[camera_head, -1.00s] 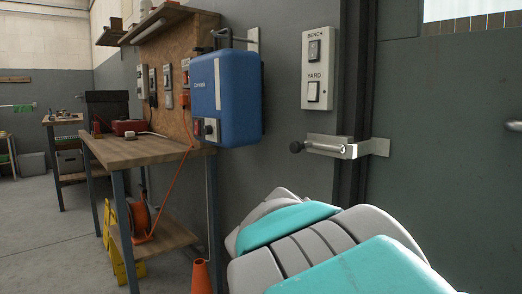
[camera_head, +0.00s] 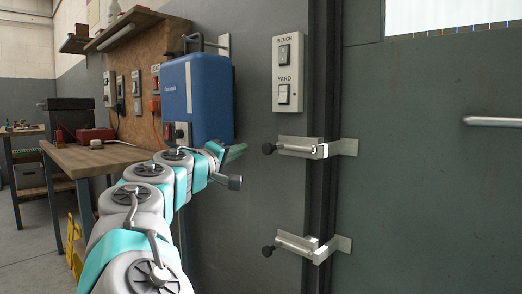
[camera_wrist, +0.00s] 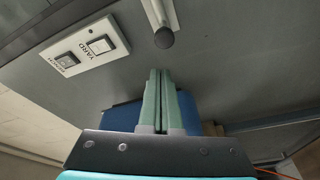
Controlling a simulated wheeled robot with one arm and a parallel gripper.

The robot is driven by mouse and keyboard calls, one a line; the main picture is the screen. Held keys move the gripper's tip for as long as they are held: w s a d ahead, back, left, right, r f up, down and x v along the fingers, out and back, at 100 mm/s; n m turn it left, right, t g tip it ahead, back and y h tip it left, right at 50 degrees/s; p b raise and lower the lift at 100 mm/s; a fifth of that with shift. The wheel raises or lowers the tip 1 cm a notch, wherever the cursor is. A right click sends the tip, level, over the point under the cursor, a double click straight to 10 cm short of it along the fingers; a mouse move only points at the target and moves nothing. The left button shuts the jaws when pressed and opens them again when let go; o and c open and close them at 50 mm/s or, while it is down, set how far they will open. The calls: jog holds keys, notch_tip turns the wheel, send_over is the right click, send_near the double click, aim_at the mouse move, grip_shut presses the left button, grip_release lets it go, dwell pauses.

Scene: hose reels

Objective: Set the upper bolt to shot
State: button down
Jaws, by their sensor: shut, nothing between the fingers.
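The upper bolt (camera_head: 298,148) is a pale metal bar on a bracket at the door frame, with a dark round knob at its left end. Its right end lies by a metal keeper (camera_head: 347,147) on the door; I cannot tell how far the bar reaches into it. My gripper (camera_head: 243,148) is shut and empty, just left of the knob in the head view, apart from it. In the wrist view the pale green fingers (camera_wrist: 160,72) are pressed together and point towards the bolt's dark knob (camera_wrist: 164,38).
A similar lower bolt (camera_head: 294,244) sits below on the same frame. A switch panel (camera_head: 288,73) marked BENCH and YARD is above. A blue box (camera_head: 197,95) hangs on the wall at left, beside a workbench (camera_head: 90,160). The grey door (camera_head: 430,190) has a bar handle (camera_head: 492,121).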

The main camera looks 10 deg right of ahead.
aim_at(276, 147)
jog(key=a, duration=0.1)
jog(key=w+a+t, duration=0.1)
jog(key=shift+w+a+r+n, duration=0.2)
jog(key=shift+a+n, duration=0.2)
jog(key=x, duration=1)
jog(key=s+d+f, duration=0.2)
jog(key=s, duration=0.1)
dwell(0.5)
